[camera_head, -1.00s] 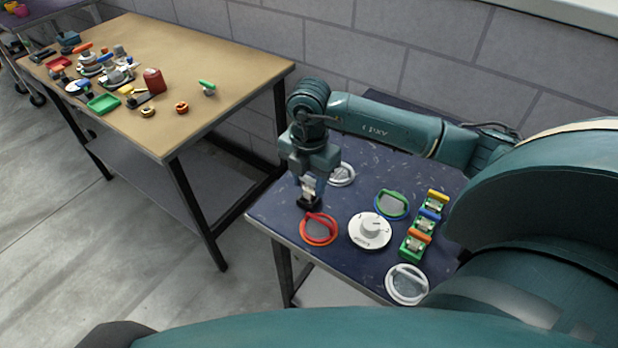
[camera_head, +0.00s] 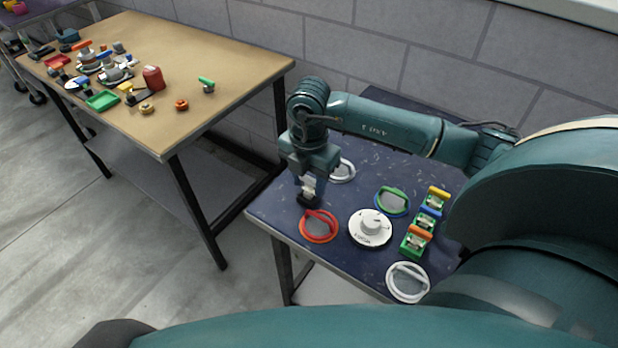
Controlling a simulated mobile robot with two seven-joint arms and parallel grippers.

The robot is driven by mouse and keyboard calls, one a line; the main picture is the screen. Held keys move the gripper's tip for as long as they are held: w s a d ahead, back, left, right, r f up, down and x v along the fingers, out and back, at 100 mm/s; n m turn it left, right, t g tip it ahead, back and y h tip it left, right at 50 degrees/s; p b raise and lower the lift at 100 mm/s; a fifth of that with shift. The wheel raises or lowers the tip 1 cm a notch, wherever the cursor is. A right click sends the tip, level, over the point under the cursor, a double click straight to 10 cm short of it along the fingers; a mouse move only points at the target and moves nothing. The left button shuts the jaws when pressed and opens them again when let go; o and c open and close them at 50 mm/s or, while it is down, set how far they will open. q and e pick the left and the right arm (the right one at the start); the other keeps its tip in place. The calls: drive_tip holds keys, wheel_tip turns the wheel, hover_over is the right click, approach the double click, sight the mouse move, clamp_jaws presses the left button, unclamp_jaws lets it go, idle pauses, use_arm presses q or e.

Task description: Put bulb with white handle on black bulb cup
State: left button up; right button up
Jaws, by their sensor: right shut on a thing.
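My right gripper (camera_head: 309,186) points down over the left part of the dark blue table. It is shut on a small pale thing, seemingly the bulb with the white handle (camera_head: 308,188), mostly covered by the fingers. A small black cup (camera_head: 310,201) is directly below the fingertips, just behind the red ring. The held thing is at or just above the cup; I cannot tell whether it is seated. My left gripper is not in view.
On the dark table are a red ring (camera_head: 319,226), a white dial (camera_head: 370,228), a green-and-blue ring (camera_head: 392,201), white rings (camera_head: 408,282) and green blocks with coloured handles (camera_head: 416,241). A wooden table (camera_head: 215,75) with several small parts stands to the left.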

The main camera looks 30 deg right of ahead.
sight(309, 177)
drive_tip(key=shift+f, duration=0.25)
drive_tip(key=shift+f+b, duration=0.2)
drive_tip(key=shift+b, duration=0.1)
idle(0.8)
drive_tip(key=o, duration=1.4)
drive_tip(key=shift+r+p, duration=2.95)
drive_tip(key=shift+r, duration=0.9)
drive_tip(key=shift+f, duration=0.1)
